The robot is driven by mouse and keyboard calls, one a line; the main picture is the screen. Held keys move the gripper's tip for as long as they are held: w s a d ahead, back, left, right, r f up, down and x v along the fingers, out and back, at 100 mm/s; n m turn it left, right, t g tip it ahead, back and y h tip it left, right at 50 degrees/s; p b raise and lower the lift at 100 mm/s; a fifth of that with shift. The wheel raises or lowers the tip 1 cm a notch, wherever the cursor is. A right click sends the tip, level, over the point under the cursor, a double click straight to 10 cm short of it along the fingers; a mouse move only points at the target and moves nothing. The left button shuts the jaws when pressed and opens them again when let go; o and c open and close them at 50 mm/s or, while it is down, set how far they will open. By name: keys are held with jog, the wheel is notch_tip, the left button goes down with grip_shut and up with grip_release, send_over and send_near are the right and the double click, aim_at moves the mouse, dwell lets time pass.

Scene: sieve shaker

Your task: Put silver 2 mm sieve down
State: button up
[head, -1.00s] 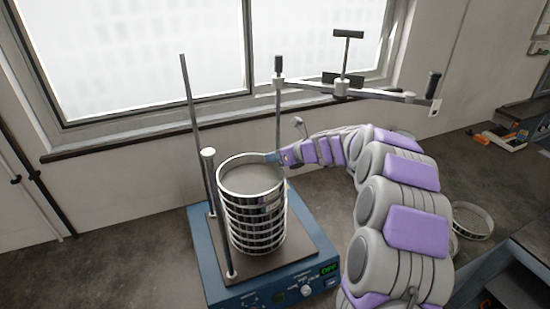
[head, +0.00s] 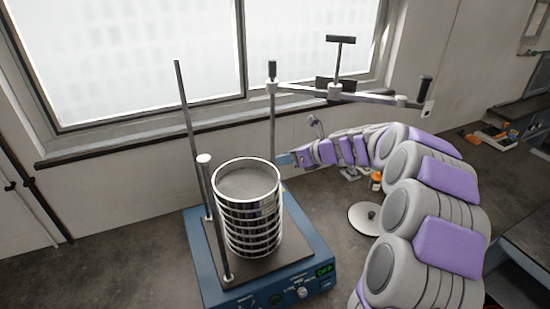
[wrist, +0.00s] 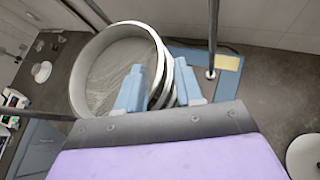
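A stack of silver sieves (head: 250,225) stands upright on the plate of the blue sieve shaker (head: 318,245). The top silver sieve (head: 249,180) sits on the stack with its mesh facing up; I cannot read its size. It also shows in the wrist view (wrist: 85,62), seen from above at an angle. The fingers hide part of the stack's side.
Two upright rods (head: 189,130) stand left of the stack. A clamp bar (head: 340,92) with handles extends to the right above my gripper. A round pale disc (head: 365,217) and an orange bottle (head: 376,180) are on the bench to the right. The window wall is behind.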

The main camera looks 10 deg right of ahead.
jog(key=v, duration=0.5)
jog(key=s+a+n+g+h, duration=0.1)
jog(key=s+a+n+g, duration=0.2)
jog(key=s+a+n, duration=0.65)
jog(key=s+a+n+g+h, duration=0.1)
jog(key=s+a+n+g, duration=0.4)
jog(key=s, duration=0.8)
jog(key=s+d+f+n+g+h, duration=0.1)
jog(key=s+d+f+n+h, duration=0.1)
jog(key=s+n, duration=0.5)
jog(key=s+d+f+n+g+h, duration=0.1)
jog(key=s+d+f+n+h, duration=0.2)
jog(key=s+n, duration=0.5)
jog(key=s+d+h, duration=0.1)
jog(key=s, duration=0.8)
jog(key=shift+s+d+f, duration=0.2)
jog(key=shift+f, duration=0.15)
notch_tip(320, 180, down, 6)
jog(key=b, duration=0.6)
